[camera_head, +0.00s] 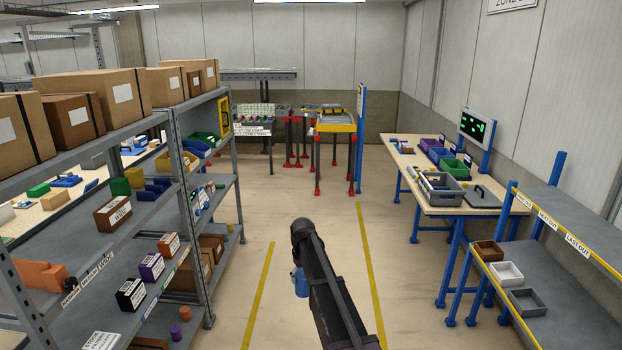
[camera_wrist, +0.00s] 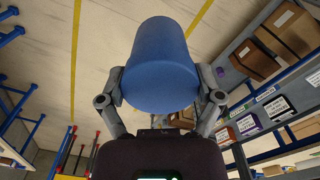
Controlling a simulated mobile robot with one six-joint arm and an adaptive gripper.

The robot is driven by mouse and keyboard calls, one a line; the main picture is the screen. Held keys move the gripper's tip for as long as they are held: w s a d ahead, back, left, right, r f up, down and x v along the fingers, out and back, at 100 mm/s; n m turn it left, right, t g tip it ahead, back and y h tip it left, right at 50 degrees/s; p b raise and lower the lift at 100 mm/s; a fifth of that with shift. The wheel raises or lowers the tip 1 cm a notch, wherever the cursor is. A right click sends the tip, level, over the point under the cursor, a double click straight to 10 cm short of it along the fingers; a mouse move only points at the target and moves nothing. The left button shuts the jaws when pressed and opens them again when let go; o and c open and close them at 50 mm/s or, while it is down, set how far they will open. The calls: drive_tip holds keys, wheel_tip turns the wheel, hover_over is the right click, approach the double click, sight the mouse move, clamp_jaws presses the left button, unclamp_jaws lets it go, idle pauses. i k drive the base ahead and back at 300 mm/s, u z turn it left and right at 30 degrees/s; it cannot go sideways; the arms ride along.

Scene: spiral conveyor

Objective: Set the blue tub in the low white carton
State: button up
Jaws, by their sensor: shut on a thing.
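A blue tub (camera_wrist: 162,62) is held between the two fingers of my gripper (camera_wrist: 160,84) in the wrist view, above the floor. In the head view a part of the blue tub (camera_head: 300,283) shows beside my dark arm, which hides the rest and the fingers. The low white carton (camera_head: 506,273) sits on the right-hand rack's lower shelf, between a brown carton (camera_head: 488,251) and a grey carton (camera_head: 527,301). It looks empty. The tub is well to the left of it and apart from it.
The rack's upper shelf (camera_head: 575,208) overhangs behind the cartons, with a yellow labelled edge. A workbench (camera_head: 420,168) with bins stands beyond it. A loaded shelf unit (camera_head: 150,190) fills the left side. The marked aisle floor (camera_head: 318,215) is clear.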

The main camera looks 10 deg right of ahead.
sight(506, 274)
drive_tip(key=z, duration=0.2)
drive_tip(key=i, duration=1.3)
drive_tip(key=z, duration=0.65)
drive_tip(key=i, duration=0.55)
drive_tip(key=z, duration=0.9)
drive_tip(key=i, duration=0.8)
drive_tip(key=z, duration=0.55)
